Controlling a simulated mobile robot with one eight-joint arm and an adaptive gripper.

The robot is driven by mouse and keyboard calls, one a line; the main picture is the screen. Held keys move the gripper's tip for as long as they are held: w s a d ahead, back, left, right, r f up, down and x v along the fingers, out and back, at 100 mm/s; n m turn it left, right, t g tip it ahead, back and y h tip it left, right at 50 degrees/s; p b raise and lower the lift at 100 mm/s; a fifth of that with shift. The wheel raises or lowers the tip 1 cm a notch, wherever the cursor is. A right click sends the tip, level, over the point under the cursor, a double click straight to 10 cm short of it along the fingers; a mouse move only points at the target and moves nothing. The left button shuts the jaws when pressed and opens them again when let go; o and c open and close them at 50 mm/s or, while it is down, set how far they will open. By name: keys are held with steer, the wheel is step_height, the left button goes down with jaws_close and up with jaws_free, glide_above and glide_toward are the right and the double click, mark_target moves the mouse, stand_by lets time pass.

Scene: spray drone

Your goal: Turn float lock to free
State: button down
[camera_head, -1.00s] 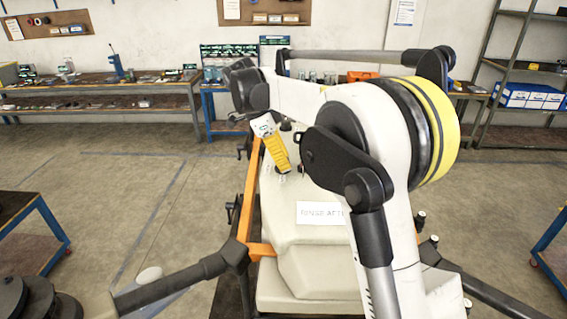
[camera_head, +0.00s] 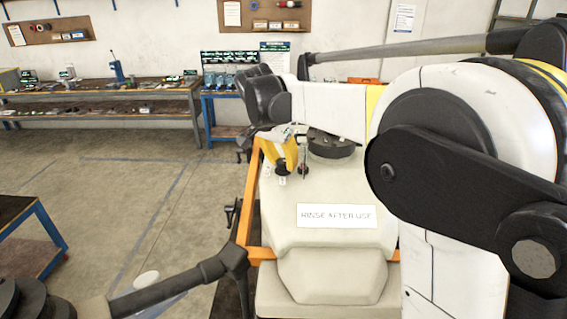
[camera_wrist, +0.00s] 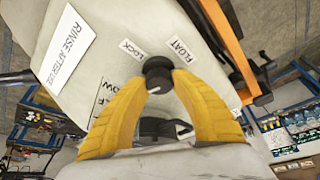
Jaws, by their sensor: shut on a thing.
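The float lock is a small black round knob (camera_wrist: 158,72) on the pale tank, between a LOCK label (camera_wrist: 132,49) and a FLOAT label (camera_wrist: 183,50) in the wrist view. A small white mark shows on the knob's side facing my gripper. My gripper (camera_wrist: 159,84) is shut on the knob, one yellow fingertip against each side.
A black round cap (camera_head: 334,145) stands close to the right of my gripper. An orange frame bar (camera_head: 249,195) runs along the tank's left side. A RINSE AFTER USE label (camera_head: 336,216) lies in front. Workbenches (camera_head: 100,100) stand at the back left, beyond open floor.

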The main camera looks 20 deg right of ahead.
steer(key=shift+f+n, duration=0.1)
steer(key=shift+n, duration=0.4)
steer(key=shift+y, duration=0.3)
steer(key=c, duration=1)
jaws_free()
steer(key=shift+a, duration=0.1)
steer(key=shift+c, duration=0.2)
steer(key=shift+s+r, duration=0.1)
steer(key=shift+r, duration=0.5)
steer(key=v, duration=0.7)
steer(key=shift+s+a, duration=0.15)
steer(key=shift+a, duration=0.05)
steer(key=shift+f, duration=0.1)
